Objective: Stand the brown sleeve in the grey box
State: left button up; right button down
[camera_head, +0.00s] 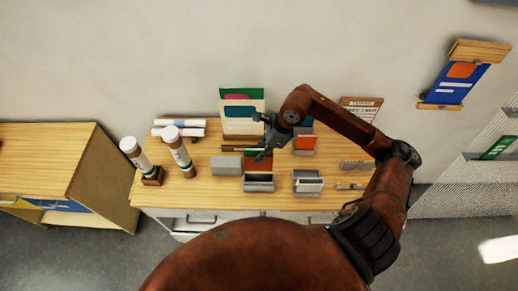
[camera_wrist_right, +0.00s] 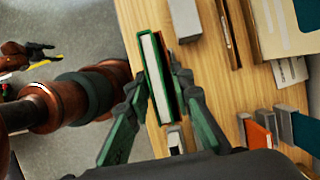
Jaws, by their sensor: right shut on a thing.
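My right gripper (camera_head: 268,148) is shut on the brown sleeve (camera_head: 253,163), which stands roughly upright at the grey box (camera_head: 259,187) in the middle of the table. In the right wrist view the fingers (camera_wrist_right: 157,98) clasp a thin piece with a green rim (camera_wrist_right: 143,45), a pale inside and a dark brown side. Whether its lower edge is inside the box or just above it, I cannot tell. The box's inside is mostly hidden. A dark gripper at the end of a copper arm, my left one (camera_wrist_right: 40,48), shows small at the wrist view's left edge.
A grey block (camera_head: 226,166) lies left of the grey box. Another grey box (camera_head: 307,187) with a pale piece stands to the right. An orange card (camera_head: 305,143) and a large picture board (camera_head: 232,101) stand behind. Two white tubes (camera_head: 180,152) (camera_head: 137,155) stand at left.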

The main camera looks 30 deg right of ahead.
aim_at(260, 169)
notch_tip(260, 169, down, 2)
jog(key=shift+f+b, duration=0.25)
jog(key=shift+b, duration=0.2)
notch_tip(260, 169, down, 2)
jog(key=shift+f+b, duration=0.1)
jog(key=shift+b, duration=0.3)
jog(key=shift+f+b, duration=0.45)
jog(key=shift+f, duration=0.6)
pick_arm(q)
jog(key=f, duration=0.3)
jog(key=shift+w, duration=0.4)
pick_arm(e)
jog(key=shift+f, duration=0.25)
pick_arm(q)
jog(key=shift+r, duration=0.1)
jog(key=shift+f+b, duration=0.4)
jog(key=shift+b, duration=0.05)
jog(key=shift+f, duration=0.15)
pick_arm(e)
jog(key=shift+f, duration=0.2)
pick_arm(q)
jog(key=shift+s+f+b, duration=0.1)
jog(key=shift+f+b, duration=2.2)
jog(key=shift+b, duration=0.15)
pick_arm(e)
jog(key=shift+f, duration=2.3)
